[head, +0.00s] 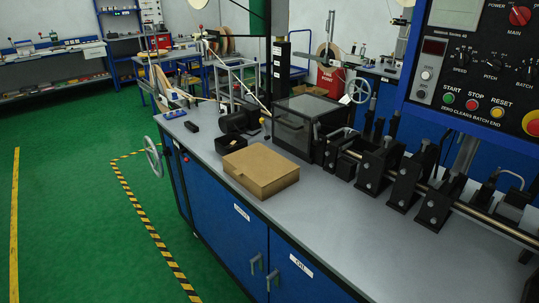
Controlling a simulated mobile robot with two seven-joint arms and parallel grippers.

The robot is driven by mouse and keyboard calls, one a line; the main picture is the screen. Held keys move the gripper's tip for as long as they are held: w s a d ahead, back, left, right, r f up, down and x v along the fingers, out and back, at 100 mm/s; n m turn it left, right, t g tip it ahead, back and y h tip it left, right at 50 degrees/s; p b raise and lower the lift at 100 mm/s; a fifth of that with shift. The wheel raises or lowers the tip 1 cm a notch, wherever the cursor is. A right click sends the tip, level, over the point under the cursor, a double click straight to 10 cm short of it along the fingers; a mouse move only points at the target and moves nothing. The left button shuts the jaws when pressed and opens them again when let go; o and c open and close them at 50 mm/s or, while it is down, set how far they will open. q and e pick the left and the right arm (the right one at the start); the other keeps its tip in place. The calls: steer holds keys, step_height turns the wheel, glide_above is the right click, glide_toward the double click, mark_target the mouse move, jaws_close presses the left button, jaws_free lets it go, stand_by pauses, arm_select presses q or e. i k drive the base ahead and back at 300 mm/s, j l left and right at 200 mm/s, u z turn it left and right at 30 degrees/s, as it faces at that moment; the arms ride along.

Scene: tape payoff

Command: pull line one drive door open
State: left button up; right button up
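A grey-topped bench (345,235) has blue cabinet doors along its front. The left door (228,228) and the right door (305,283) both look shut, flush with the front. Each carries a small white label; the lettering is too small to read surely, so I cannot tell which is the drive door. A grey upright handle (254,263) is on the left door, and another handle (271,281) is on the right door, close beside it. Neither of my grippers is in view.
A cardboard box (260,170) and a row of black machine blocks stand on the bench. A handwheel (153,157) sticks out at its left end. A control panel (475,70) fills the upper right. Green floor with striped tape (145,225) lies open in front.

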mark_target(236, 235)
steer(key=j+z, duration=0.1)
steer(key=z, duration=0.35)
steer(key=i+j+z, duration=0.25)
steer(key=j, duration=0.2)
steer(key=j+z, duration=0.25)
steer(key=j, duration=0.15)
steer(key=j+z, duration=0.3)
steer(key=j, duration=1.55)
